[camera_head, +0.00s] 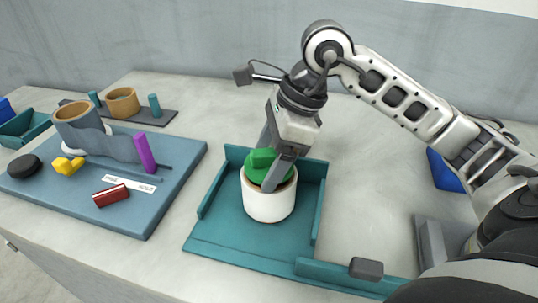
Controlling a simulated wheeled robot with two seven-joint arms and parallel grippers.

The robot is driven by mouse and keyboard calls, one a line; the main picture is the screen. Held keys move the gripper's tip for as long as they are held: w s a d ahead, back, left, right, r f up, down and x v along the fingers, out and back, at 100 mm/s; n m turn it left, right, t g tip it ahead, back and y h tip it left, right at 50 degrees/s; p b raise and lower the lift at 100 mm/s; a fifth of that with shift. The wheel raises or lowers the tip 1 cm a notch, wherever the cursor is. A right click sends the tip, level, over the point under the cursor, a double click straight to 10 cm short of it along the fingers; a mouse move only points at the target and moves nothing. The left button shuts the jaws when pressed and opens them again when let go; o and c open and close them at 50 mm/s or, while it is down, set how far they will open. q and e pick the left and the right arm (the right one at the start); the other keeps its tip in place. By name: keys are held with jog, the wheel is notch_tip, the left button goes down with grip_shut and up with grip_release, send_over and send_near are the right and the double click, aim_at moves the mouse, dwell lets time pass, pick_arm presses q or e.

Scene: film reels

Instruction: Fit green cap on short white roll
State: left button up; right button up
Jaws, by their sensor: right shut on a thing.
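A short white roll (268,205) stands upright in a teal tray (222,233) near the middle of the view. A green cap (262,160) sits at the roll's top opening, and part of the roll's brown rim shows around it. My right gripper (271,178) points down from above, shut on the green cap. Its finger covers part of the cap, so I cannot tell how deep the cap sits in the roll. My left gripper is not in view.
A brown ring (123,102) stands behind. A grey block (366,269) lies at the tray's front right.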

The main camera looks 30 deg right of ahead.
jog(key=shift+r+p, duration=0.4)
jog(key=shift+r, duration=0.3)
jog(key=shift+f+b, duration=0.85)
jog(key=shift+b, duration=0.2)
dwell(0.7)
jog(key=o, duration=0.7)
jog(key=shift+p+v, duration=1.2)
jog(key=shift+v, duration=1.1)
jog(key=shift+p+v, duration=0.45)
jog(key=shift+v, duration=0.55)
jog(key=p+v, duration=0.2)
jog(key=v, duration=0.2)
jog(key=shift+r, duration=0.25)
